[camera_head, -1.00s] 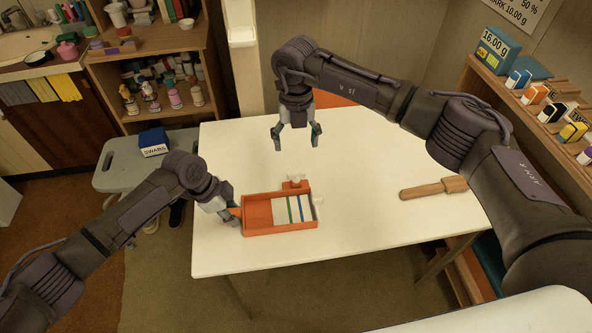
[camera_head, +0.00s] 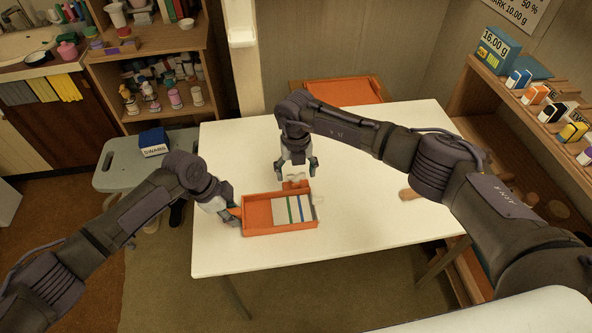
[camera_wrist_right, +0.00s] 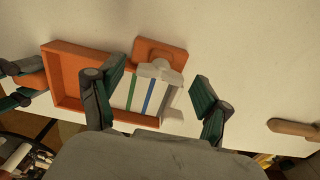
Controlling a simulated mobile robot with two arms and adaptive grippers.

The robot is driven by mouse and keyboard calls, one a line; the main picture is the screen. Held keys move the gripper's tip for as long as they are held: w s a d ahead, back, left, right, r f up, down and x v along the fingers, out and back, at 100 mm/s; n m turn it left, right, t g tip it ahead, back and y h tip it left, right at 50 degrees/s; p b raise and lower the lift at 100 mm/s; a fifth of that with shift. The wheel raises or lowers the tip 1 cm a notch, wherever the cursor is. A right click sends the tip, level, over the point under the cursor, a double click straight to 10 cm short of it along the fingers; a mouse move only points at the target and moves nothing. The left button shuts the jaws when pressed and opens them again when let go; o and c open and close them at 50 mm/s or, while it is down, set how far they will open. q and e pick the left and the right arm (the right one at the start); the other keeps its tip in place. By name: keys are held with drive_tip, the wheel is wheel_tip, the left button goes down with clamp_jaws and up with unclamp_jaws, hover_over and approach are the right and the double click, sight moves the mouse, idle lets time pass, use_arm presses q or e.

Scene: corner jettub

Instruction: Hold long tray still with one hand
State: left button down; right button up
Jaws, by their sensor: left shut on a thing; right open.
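The long orange tray (camera_head: 258,213) lies on the white table. Its left part is empty, and its right part holds pale pieces with green and blue stripes (camera_head: 293,209). My left gripper (camera_head: 234,214) is shut on the tray's left end. In the right wrist view the tray (camera_wrist_right: 66,78) shows below the right gripper, with the left gripper (camera_wrist_right: 38,84) at its left end. My right gripper (camera_head: 297,172) is open and empty, above the tray's far side. A small orange block with a pale knob-like top (camera_wrist_right: 160,54) sits just behind the tray, between the right fingers in the head view.
A wooden-handled tool (camera_wrist_right: 292,129) lies on the table to the right, partly hidden by my right arm in the head view. An orange-topped piece (camera_head: 345,91) stands behind the table. The table's left and front areas (camera_head: 225,255) are clear.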

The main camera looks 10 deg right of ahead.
use_arm(q)
drive_tip(key=shift+s+a+f, duration=0.15)
drive_tip(key=shift+s+f, duration=0.05)
drive_tip(key=shift+f, duration=0.1)
use_arm(e)
drive_tip(key=c, duration=1.2)
